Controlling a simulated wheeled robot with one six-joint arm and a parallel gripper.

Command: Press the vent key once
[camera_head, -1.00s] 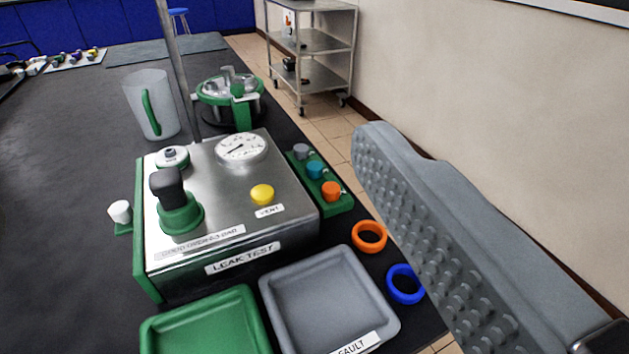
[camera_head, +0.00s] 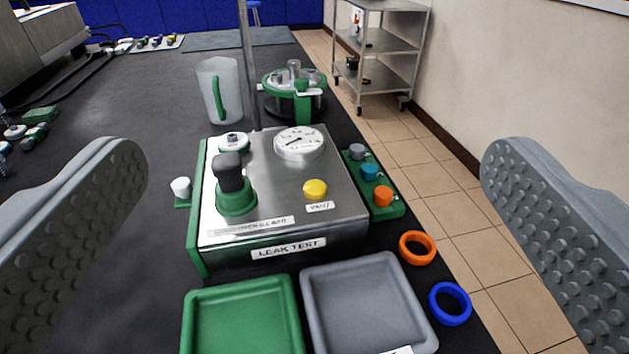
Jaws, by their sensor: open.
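The vent key is a yellow round button (camera_head: 315,189) on the top face of the steel leak test box (camera_head: 270,222), with a small label just below it that seems to read VENT. A black-topped lever on a green base (camera_head: 236,199) stands left of the key, and a round dial gauge (camera_head: 300,143) lies behind it. My gripper (camera_head: 315,215) is open, one grey studded finger at each side of the view. Nothing is between the fingers close up. The box shows beyond them, apart from both.
A green tray (camera_head: 243,318) and a grey tray (camera_head: 368,308) lie in front of the box. Orange (camera_head: 417,247) and blue (camera_head: 450,303) rings lie at right. A green strip with coloured knobs (camera_head: 387,212) flanks the box. A clear jug (camera_head: 220,90) and a pot (camera_head: 293,97) stand behind.

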